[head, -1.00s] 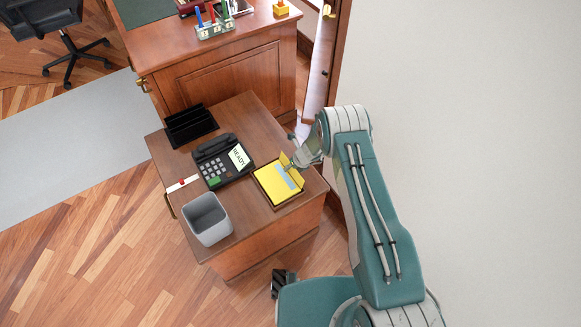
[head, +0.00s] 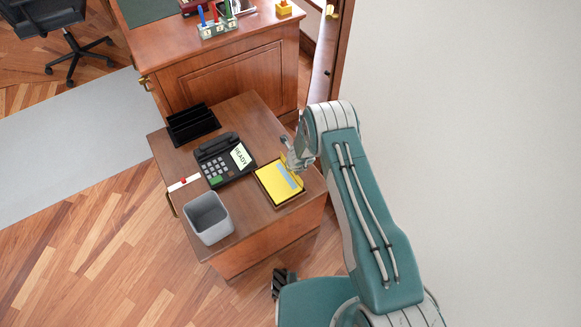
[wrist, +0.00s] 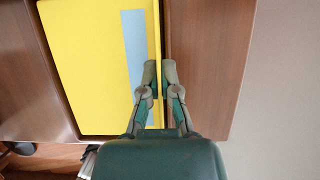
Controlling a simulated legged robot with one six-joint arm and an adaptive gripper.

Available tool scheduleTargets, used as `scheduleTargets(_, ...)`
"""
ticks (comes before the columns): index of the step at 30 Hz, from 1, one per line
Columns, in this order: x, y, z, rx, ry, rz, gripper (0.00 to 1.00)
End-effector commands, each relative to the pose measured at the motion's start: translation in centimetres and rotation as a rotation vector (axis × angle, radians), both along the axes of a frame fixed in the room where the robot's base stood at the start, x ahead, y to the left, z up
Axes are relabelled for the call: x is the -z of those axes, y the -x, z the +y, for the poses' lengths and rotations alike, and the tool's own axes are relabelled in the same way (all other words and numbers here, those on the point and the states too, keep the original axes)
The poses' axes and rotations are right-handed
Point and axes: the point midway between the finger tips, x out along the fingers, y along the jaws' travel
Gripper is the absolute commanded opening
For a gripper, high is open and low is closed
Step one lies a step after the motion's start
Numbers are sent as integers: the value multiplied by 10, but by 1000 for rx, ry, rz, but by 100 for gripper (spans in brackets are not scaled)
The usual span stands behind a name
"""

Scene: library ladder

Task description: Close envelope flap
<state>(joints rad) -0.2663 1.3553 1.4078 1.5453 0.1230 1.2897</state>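The envelope (head: 275,182) is yellow with a pale blue strip (head: 288,175) and lies on the small wooden desk. It fills the upper left of the wrist view (wrist: 85,70), where the strip (wrist: 134,45) also shows. Its yellow flap (wrist: 157,25) stands up along the right edge and looks nearly edge-on in the wrist view. My gripper (wrist: 159,74) is over that edge, with one fingertip on each side of the flap line. The gap between the tips is narrow; I cannot tell whether they press on the flap. In the head view my gripper (head: 292,164) partly hides the flap.
A telephone (head: 223,160) reading READY stands left of the envelope. A black file holder (head: 191,123), a grey bin (head: 207,217) and a white strip with a red spot (head: 184,182) are also on the desk. A wall (head: 470,120) is at the right.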

Motion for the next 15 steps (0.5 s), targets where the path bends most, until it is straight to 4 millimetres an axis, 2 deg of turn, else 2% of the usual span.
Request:
scheduleTargets(8,1,1,-1,0,2,2,0)
scheduleTargets(9,1,1,-1,1,1,3,20)
scheduleTargets(10,1,1,-1,0,2,2,33)
scheduleTargets(11,1,1,-1,1,1,3,38)
scheduleTargets(15,1,1,-1,1,1,2,38)
